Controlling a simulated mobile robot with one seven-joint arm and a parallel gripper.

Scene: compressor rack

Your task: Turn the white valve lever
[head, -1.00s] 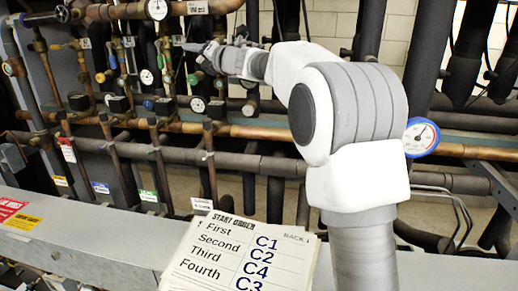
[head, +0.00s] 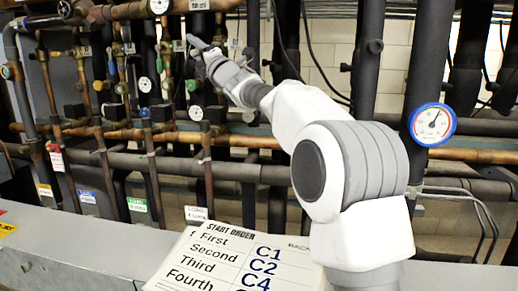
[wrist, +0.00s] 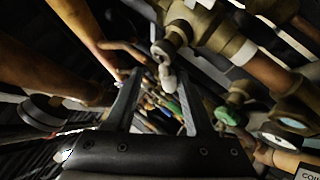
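In the wrist view, a small white lever (wrist: 168,78) hangs from a brass valve (wrist: 172,38). Its lower part shows between the two dark fingers of my gripper (wrist: 156,78). The fingers are apart, with space on both sides of the lever; I cannot tell whether either touches it or how deep it sits between them. In the head view my gripper (head: 197,47) is raised at the upper pipes of the rack. I cannot make out the white lever there.
Copper pipes, valves and several gauges crowd around my gripper. A blue-rimmed gauge (head: 432,124) is right of my arm. A start-order sheet (head: 232,262) stands in front, by the grey beam (head: 90,250). A green-handled valve (wrist: 226,115) is right of the fingers.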

